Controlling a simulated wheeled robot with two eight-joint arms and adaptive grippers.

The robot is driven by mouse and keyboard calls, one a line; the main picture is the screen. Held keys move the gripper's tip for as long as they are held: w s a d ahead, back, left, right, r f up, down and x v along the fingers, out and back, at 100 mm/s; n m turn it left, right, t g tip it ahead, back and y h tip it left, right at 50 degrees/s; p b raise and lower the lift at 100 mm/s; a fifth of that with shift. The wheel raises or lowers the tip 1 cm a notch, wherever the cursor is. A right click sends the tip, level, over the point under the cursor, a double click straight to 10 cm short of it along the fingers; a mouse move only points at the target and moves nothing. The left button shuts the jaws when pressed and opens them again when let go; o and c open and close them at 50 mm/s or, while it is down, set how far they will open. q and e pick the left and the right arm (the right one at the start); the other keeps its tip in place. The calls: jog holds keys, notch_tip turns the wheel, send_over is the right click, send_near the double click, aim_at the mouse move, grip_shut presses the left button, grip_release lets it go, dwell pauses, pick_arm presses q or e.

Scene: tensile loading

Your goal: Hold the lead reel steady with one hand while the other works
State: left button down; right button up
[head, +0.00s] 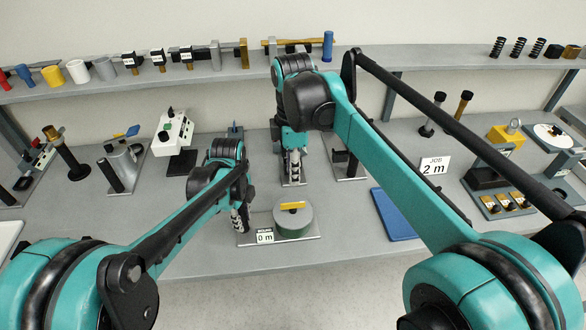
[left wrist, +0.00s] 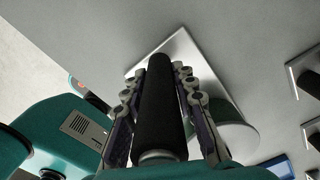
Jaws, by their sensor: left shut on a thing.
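The lead reel (head: 293,222) is a green drum with a pale top and a yellow piece on it. It stands on a metal plate at the front of the bench, behind a "0 m" display (head: 265,236). My left gripper (head: 241,220) is at the plate's left side, beside the reel. In the left wrist view its fingers (left wrist: 160,110) are shut on a black cylindrical handle (left wrist: 157,105); the reel (left wrist: 228,122) shows to the right, partly hidden by a finger. My right gripper (head: 293,170) points down behind the reel, over another plate; its jaw opening is unclear.
A "JOB 2 m" card (head: 433,166) and a blue pad (head: 395,214) lie right of the reel. Fixtures (head: 174,135) stand on the bench at left, and more at right (head: 493,180). A shelf (head: 225,73) with several parts runs along the back.

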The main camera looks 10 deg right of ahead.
pick_arm(q)
jog(key=c, duration=1.1)
grip_release()
jog(key=shift+c, duration=0.2)
jog(key=shift+r, duration=0.1)
